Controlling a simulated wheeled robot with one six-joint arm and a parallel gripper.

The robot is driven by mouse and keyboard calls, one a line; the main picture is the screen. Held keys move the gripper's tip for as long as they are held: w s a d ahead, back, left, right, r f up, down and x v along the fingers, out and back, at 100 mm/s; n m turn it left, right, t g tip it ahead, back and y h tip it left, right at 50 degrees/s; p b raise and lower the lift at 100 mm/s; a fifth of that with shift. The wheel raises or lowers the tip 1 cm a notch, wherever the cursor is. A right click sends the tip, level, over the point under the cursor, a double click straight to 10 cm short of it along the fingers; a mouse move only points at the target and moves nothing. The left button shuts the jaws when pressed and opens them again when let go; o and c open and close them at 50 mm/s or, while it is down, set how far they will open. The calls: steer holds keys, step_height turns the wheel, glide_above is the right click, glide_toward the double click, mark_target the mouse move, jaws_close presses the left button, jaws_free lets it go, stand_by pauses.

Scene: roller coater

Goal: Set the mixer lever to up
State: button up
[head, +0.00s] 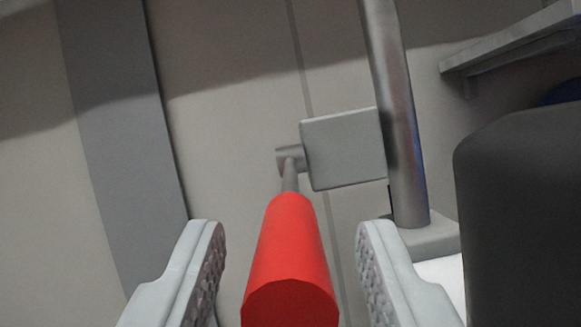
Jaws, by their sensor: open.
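The mixer lever has a red handle (287,245) that points toward the camera in the head view. Its thin grey shaft (290,178) runs back to a small pivot beside a grey box (343,148). My gripper (291,245) is open, with one finger on each side of the red handle. Gaps show between the handle and both fingers. The handle's near end is close to the bottom edge of the picture. How far the fingers overlap the handle in depth is hard to tell.
A metal post (398,110) stands right of the grey box. A dark rounded block (520,210) fills the right side, with a grey shelf (510,45) above it. A pale wall with a darker grey strip (115,130) lies behind on the left.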

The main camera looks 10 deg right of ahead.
mark_target(291, 196)
steer(key=shift+x, duration=1.35)
jaws_close()
